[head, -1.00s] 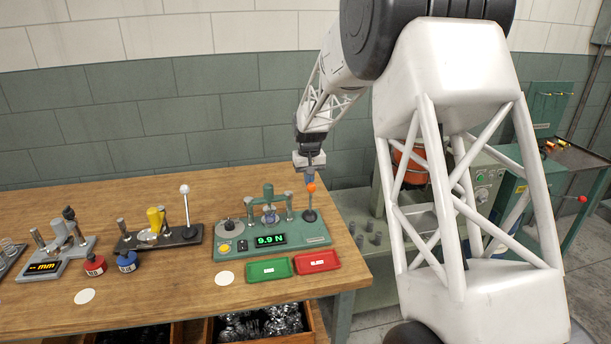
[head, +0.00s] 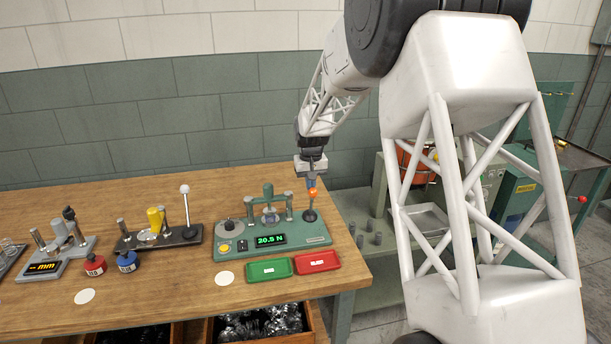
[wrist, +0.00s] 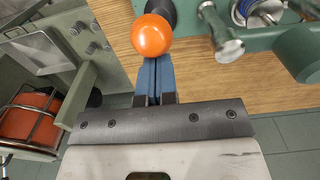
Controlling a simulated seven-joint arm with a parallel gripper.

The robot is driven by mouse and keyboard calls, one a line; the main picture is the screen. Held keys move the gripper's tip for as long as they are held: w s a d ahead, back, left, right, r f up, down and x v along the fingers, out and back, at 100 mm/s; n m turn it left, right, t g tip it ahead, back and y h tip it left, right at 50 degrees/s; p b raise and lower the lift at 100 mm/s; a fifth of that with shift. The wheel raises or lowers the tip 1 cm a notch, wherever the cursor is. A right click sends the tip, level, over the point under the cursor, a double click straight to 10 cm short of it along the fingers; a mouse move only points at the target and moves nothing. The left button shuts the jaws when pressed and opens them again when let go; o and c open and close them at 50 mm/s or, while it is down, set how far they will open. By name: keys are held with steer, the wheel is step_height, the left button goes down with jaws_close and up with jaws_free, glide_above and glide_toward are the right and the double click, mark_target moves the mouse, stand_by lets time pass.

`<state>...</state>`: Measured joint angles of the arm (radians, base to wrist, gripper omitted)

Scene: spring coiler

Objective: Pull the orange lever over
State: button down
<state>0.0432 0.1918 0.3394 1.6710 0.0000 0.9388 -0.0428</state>
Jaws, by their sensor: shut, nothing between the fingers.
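The orange ball-topped lever (head: 311,194) stands at the right end of the green tester (head: 270,225) on the wooden bench. The tester's display (head: 270,239) reads 20.5 N. My gripper (head: 311,182) is at the lever's ball, on its far side in the head view. In the wrist view the blue fingertips (wrist: 154,72) are pressed together just below the orange ball (wrist: 152,36), against or very close to it. The fingers hold nothing. The lower part of the lever is mostly hidden behind the ball in the wrist view.
A green tray (head: 270,270) and a red tray (head: 317,262) lie in front of the tester. A white-knobbed lever device (head: 186,212) stands to the left. Metal posts (wrist: 222,38) rise close beside the lever. Bare bench lies behind the tester.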

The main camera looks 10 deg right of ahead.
steer(key=shift+s+f, duration=0.15)
steer(key=shift+s, duration=0.45)
steer(key=shift+s+f, duration=0.1)
steer(key=shift+s, duration=0.2)
steer(key=shift+w, duration=0.35)
steer(key=shift+w, duration=0.3)
stand_by(0.5)
step_height(320, 180, up, 8)
steer(key=shift+f, duration=0.25)
stand_by(0.7)
